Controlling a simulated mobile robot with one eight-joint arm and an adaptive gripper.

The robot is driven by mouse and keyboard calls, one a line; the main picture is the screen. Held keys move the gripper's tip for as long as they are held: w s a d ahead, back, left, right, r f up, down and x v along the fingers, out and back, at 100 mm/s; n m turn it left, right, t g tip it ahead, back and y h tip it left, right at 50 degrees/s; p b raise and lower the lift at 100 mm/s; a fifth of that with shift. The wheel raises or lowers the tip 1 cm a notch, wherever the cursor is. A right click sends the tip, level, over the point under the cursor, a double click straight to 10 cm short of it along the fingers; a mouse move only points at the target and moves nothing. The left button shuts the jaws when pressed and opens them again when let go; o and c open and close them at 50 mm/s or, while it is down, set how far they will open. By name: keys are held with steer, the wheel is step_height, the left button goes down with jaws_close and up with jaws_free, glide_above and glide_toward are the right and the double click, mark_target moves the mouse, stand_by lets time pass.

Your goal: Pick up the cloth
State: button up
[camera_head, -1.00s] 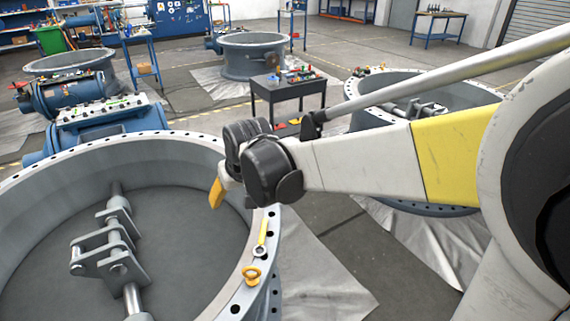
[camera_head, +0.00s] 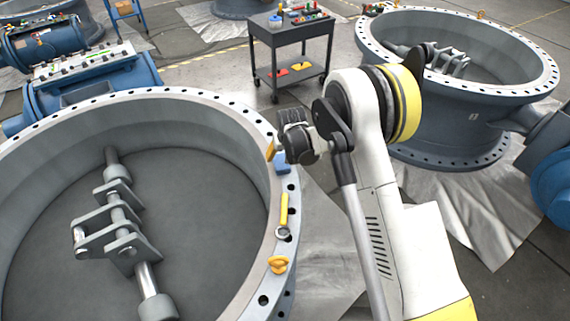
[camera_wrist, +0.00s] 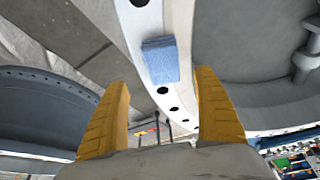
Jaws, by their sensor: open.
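A folded blue cloth (camera_head: 282,163) lies on the flange rim of the large valve at the left in the head view. In the wrist view the cloth (camera_wrist: 160,61) sits on the pale rim, ahead of and between my two yellow fingers. My gripper (camera_wrist: 163,105) is open and empty, with its fingers wide apart and the cloth beyond the tips. In the head view my gripper (camera_head: 270,150) is at the rim beside the cloth, mostly hidden behind my wrist.
The valve rim (camera_head: 262,300) also bears a yellow-handled wrench (camera_head: 284,210) and a yellow eyebolt (camera_head: 278,264). A black cart (camera_head: 291,48) stands behind. Another large valve (camera_head: 440,115) stands at the right. Grey sheets (camera_head: 465,205) cover parts of the floor.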

mark_target(281, 161)
steer(key=shift+a+b+x, duration=0.15)
steer(key=shift+b+x, duration=0.6)
steer(key=shift+x, duration=0.9)
steer(key=shift+a+b+x, duration=0.15)
steer(key=shift+b+x, duration=0.55)
steer(key=shift+x, duration=0.95)
steer(key=shift+s+f+b, duration=0.1)
steer(key=shift+f+b, duration=0.15)
steer(key=shift+b, duration=0.15)
steer(key=c, duration=1.1)
